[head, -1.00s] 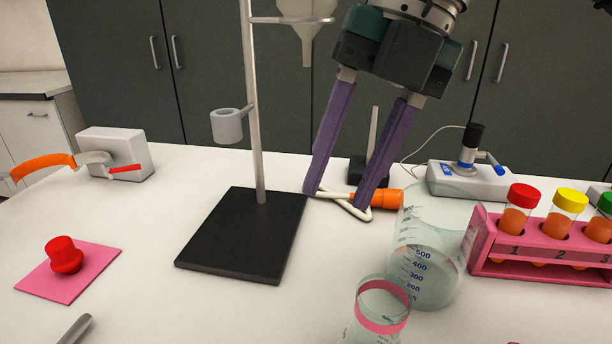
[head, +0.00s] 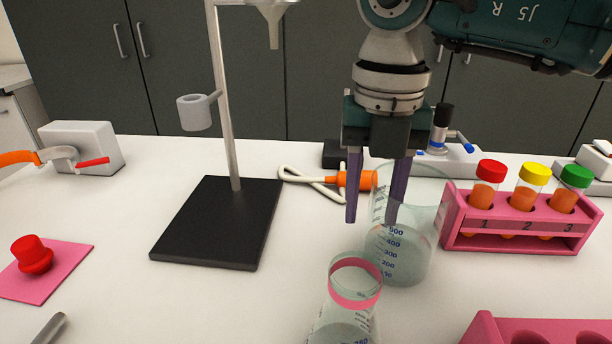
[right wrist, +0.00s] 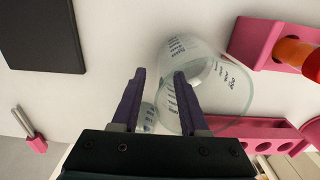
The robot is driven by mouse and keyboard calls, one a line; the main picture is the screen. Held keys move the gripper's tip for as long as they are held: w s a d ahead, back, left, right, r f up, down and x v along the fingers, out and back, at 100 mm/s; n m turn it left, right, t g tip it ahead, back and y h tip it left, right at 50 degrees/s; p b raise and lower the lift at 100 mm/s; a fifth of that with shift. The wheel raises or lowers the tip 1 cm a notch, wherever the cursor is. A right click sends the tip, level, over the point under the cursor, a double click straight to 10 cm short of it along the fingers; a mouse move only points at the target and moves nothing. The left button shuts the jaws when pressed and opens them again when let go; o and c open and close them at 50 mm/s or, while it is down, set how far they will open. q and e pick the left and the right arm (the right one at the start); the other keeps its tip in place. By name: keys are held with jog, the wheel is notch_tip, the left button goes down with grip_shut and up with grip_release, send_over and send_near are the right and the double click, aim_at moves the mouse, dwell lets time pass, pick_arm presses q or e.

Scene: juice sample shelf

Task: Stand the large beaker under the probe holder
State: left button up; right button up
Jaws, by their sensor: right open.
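The large clear beaker (head: 408,262) with blue graduations stands upright on the white table, holding some liquid; it also shows in the right wrist view (right wrist: 222,98). My right gripper (head: 372,222) points down at the beaker's left side, open and empty. One finger is left of the beaker and the other overlaps it; its near wall shows between the fingers in the right wrist view (right wrist: 155,95). I cannot tell whether they touch. A grey cup-shaped holder (head: 195,113), probably the probe holder, sits on the stand's pole above the black base (head: 215,225). My left gripper is out of view.
A flask with a pink band (head: 354,290) stands close in front of the beaker. The pink tube rack (head: 520,228) is close on its right. An orange-handled probe with a white cable (head: 350,181) lies behind. The stand's black base is bare.

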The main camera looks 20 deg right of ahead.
jog(key=shift+c, duration=0.4)
grip_shut()
dwell(1.0)
